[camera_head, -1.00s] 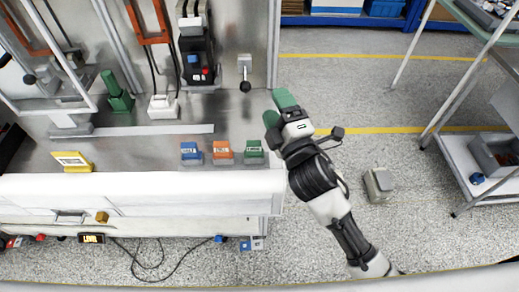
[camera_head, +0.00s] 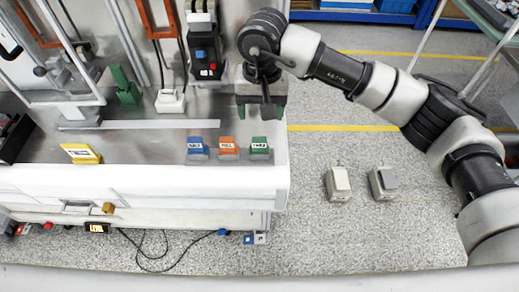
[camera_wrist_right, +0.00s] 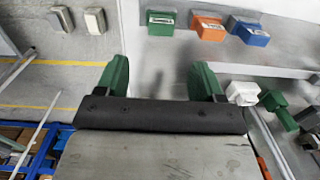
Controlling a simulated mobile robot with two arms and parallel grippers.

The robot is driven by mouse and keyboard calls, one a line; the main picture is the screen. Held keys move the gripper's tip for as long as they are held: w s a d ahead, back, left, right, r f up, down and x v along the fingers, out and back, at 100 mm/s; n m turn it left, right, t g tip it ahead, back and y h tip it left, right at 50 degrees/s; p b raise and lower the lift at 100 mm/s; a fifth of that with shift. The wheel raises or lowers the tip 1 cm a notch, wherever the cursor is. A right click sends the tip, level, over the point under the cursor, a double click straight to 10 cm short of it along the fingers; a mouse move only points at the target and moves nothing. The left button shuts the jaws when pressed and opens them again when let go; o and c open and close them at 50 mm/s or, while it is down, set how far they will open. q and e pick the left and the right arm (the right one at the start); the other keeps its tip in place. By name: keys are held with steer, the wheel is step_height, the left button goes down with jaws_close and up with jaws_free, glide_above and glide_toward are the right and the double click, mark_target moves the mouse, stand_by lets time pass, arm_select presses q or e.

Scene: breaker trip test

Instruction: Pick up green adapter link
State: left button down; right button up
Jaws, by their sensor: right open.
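The green adapter link (camera_head: 260,145) sits at the right end of a row of three labelled blocks on the bench, near its front right corner. My right gripper (camera_head: 261,112) points down over the bench, just behind the green link in the head view. Its green-tipped fingers are open with nothing between them. In the right wrist view, the green link (camera_wrist_right: 161,22) lies beyond the open fingers (camera_wrist_right: 160,78), apart from them and roughly in line with the gap. My left gripper is not in view.
An orange block (camera_head: 227,145) and a blue block (camera_head: 197,145) stand close left of the green link. A black breaker unit (camera_head: 206,56) stands behind. A yellow labelled block (camera_head: 80,153) and a green upright piece (camera_head: 125,88) are further left. Two pale boxes (camera_head: 338,184) lie on the floor.

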mark_target(259, 139)
step_height(259, 139, down, 5)
steer(key=shift+d+f+p, duration=0.1)
steer(key=shift+d+p, duration=0.05)
steer(key=shift+p, duration=0.7)
steer(key=f+p, duration=0.2)
steer(key=f, duration=0.1)
steer(key=s+f+p, duration=0.1)
steer(key=shift+a+f, duration=0.3)
steer(key=shift+f, duration=0.35)
steer(key=shift+c, duration=0.5)
steer(key=c, duration=0.7)
